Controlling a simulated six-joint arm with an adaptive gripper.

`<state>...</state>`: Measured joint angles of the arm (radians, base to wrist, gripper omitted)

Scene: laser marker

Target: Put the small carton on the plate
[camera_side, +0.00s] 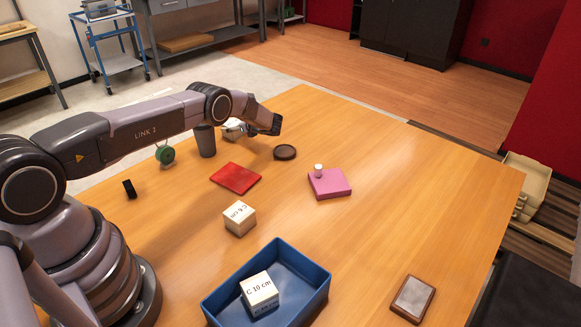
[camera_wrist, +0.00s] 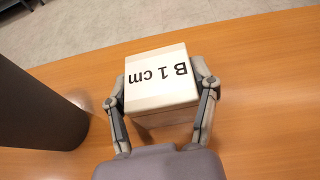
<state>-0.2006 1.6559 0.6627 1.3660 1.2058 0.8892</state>
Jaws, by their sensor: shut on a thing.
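My gripper (camera_wrist: 162,85) is shut on a white carton (camera_wrist: 160,75) marked "B 1 cm", with one finger on each side. I cannot tell whether the carton touches the table.
A dark grey cup (camera_side: 205,142) stands close to my gripper; it also shows in the wrist view (camera_wrist: 35,100). A carton (camera_side: 239,218) stands mid-table. A blue bin (camera_side: 311,298) holds another carton (camera_side: 260,290). A pink block (camera_side: 330,185) bears a small white cylinder. The right side is mostly clear.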

